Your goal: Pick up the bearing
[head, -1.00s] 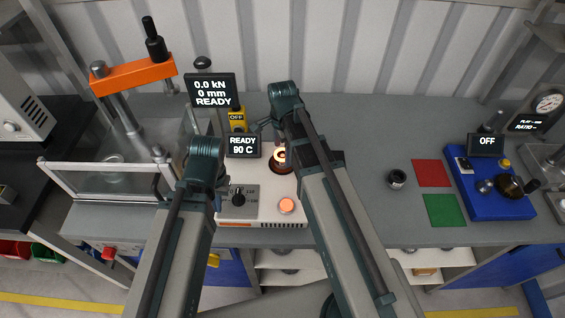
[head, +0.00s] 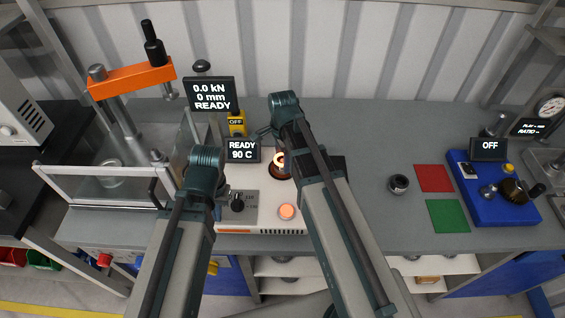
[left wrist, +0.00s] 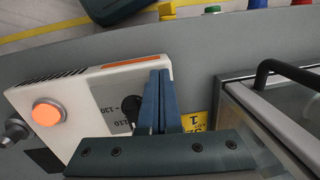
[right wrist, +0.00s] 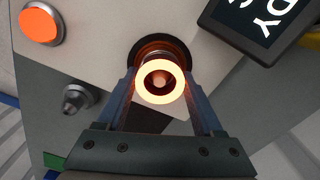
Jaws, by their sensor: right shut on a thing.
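The bearing (right wrist: 148,90) is a ring that glows orange-white, seen in the right wrist view at the round dark well of the white heater. It also shows as a small glowing ring in the head view (head: 279,160). My right gripper (right wrist: 160,88) is shut on the bearing, with one finger on each side of it. The right arm hides part of the heater in the head view. My left gripper (left wrist: 161,78) has its two fingers together with nothing between them, above the heater's dial panel.
The heater (head: 262,220) has a display reading READY 90 C (head: 242,150) and an orange button (head: 287,212). A press with an orange beam (head: 132,78) and clear guard stands left. A dark ring part (head: 398,184), red mat (head: 433,178) and green mat (head: 447,215) lie right.

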